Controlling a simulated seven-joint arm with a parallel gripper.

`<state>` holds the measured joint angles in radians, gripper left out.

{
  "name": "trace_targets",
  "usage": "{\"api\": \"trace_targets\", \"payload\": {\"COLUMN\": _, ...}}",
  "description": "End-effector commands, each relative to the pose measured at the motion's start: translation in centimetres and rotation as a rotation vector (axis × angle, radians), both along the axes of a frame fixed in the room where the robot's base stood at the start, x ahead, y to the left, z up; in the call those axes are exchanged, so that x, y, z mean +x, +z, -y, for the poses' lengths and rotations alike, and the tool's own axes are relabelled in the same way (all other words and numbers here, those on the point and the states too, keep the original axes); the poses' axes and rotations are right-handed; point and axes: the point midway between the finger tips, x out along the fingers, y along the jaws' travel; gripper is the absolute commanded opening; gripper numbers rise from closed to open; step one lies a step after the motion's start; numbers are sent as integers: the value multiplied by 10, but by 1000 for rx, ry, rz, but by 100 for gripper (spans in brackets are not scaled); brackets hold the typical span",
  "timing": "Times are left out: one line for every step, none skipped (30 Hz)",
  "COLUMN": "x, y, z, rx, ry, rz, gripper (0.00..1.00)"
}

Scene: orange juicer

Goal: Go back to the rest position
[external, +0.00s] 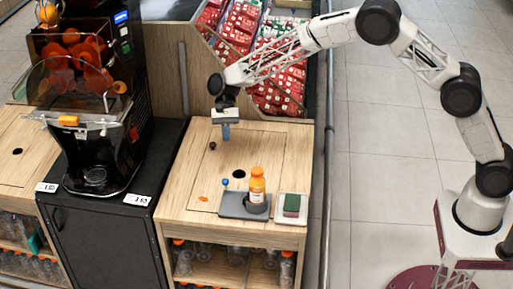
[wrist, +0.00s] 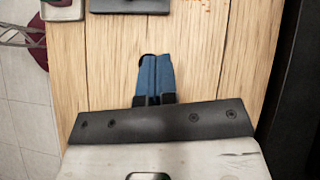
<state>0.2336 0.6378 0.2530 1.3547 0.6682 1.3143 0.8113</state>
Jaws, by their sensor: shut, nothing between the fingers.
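My gripper (external: 226,133) hangs from the arm above the back part of the wooden counter (external: 180,185), pointing down. Its blue fingers are together with nothing between them. In the wrist view the closed fingers (wrist: 155,78) show over bare wood. An orange juice bottle (external: 257,188) stands upright on a dark grey tray (external: 232,207) at the counter's front, well apart from my gripper. Part of the dark tray also shows at the top of the wrist view (wrist: 130,5).
The juicer (external: 90,110) stands on a black cabinet to the left. A light tray with a green pad (external: 292,203) sits at the counter's front right. Small orange bits (external: 203,199) lie on the wood. Red packages (external: 280,85) fill a bin behind. The counter's middle is mostly clear.

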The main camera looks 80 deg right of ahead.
Motion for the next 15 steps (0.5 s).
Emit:
{"api": "trace_targets", "payload": {"x": 0, "y": 0, "z": 0, "rx": 0, "ry": 0, "rz": 0, "gripper": 0}}
{"api": "trace_targets", "payload": {"x": 0, "y": 0, "z": 0, "rx": 0, "ry": 0, "rz": 0, "gripper": 0}}
{"api": "trace_targets", "payload": {"x": 0, "y": 0, "z": 0, "rx": 0, "ry": 0, "rz": 0, "gripper": 0}}
{"api": "trace_targets", "payload": {"x": 0, "y": 0, "z": 0, "rx": 0, "ry": 0, "rz": 0, "gripper": 0}}
{"api": "trace_targets", "payload": {"x": 0, "y": 1, "z": 0, "rx": -1, "ry": 1, "rz": 1, "gripper": 0}}
{"api": "trace_targets", "payload": {"x": -1, "y": 2, "z": -1, "rx": -1, "ry": 1, "rz": 1, "gripper": 0}}
{"api": "trace_targets", "payload": {"x": -1, "y": 3, "z": -1, "rx": -2, "ry": 3, "rz": 3, "gripper": 0}}
{"api": "trace_targets", "payload": {"x": -2, "y": 4, "z": -1, "rx": -3, "ry": 4, "rz": 5, "gripper": 0}}
{"api": "trace_targets", "payload": {"x": -4, "y": 6, "z": -2, "rx": -6, "ry": 8, "rz": 7, "gripper": 0}}
{"api": "trace_targets", "payload": {"x": -5, "y": 8, "z": -3, "rx": -7, "ry": 12, "rz": 9, "gripper": 0}}
{"api": "trace_targets", "payload": {"x": -7, "y": 11, "z": -3, "rx": -10, "ry": 16, "rz": 13, "gripper": 0}}
{"api": "trace_targets", "payload": {"x": -9, "y": 16, "z": -5, "rx": -14, "ry": 21, "rz": 19, "gripper": 0}}
{"api": "trace_targets", "payload": {"x": -12, "y": 20, "z": -6, "rx": -17, "ry": 27, "rz": 23, "gripper": 0}}
{"api": "trace_targets", "payload": {"x": -14, "y": 24, "z": -7, "rx": -21, "ry": 32, "rz": 29, "gripper": 0}}
{"api": "trace_targets", "payload": {"x": -18, "y": 30, "z": -9, "rx": -25, "ry": 41, "rz": 36, "gripper": 0}}
